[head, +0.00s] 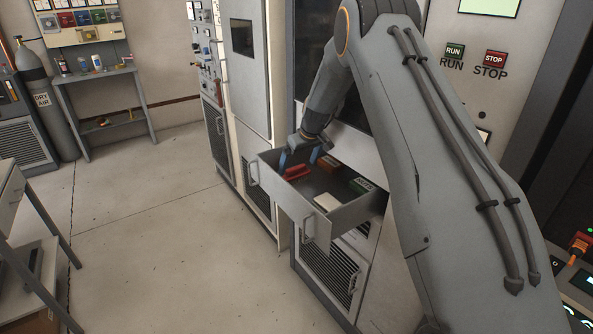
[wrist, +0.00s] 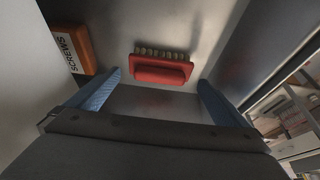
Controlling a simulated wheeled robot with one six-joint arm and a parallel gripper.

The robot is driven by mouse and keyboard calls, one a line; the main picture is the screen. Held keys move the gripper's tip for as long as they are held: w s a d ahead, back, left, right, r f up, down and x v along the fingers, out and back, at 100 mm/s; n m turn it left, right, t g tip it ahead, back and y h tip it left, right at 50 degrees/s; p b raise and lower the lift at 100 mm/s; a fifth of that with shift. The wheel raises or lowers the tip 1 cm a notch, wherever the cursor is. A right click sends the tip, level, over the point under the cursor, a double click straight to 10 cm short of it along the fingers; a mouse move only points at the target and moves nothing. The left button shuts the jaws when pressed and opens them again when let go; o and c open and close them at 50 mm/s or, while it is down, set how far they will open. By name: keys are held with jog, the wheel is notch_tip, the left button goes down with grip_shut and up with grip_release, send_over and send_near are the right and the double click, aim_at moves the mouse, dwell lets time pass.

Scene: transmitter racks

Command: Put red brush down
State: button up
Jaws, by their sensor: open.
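The red brush (head: 297,172) lies in the open drawer (head: 345,215), near its far left corner in the head view. In the wrist view the red brush (wrist: 160,72) lies on the grey drawer floor, with its pale bristles along one long side. My gripper (head: 300,158) is over the drawer, just above the brush. In the wrist view my gripper (wrist: 160,90) has its blue fingers spread wide apart, one on each side of the brush, with visible gaps to it. It is open and holds nothing.
The drawer walls are close around my gripper. Tall cabinets (head: 243,70) stand behind. Open floor (head: 150,230) lies to the left.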

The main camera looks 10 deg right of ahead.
jog(key=b+v, duration=0.1)
jog(key=v, duration=0.7)
jog(key=s+a+m+g+h, duration=0.1)
jog(key=s+m+g, duration=0.2)
jog(key=s, duration=4)
jog(key=shift+s+a+r+m+h, duration=0.25)
jog(key=shift+a+m+h, duration=0.15)
jog(key=shift+m, duration=0.3)
jog(key=shift+d, duration=0.1)
jog(key=shift+c, duration=0.3)
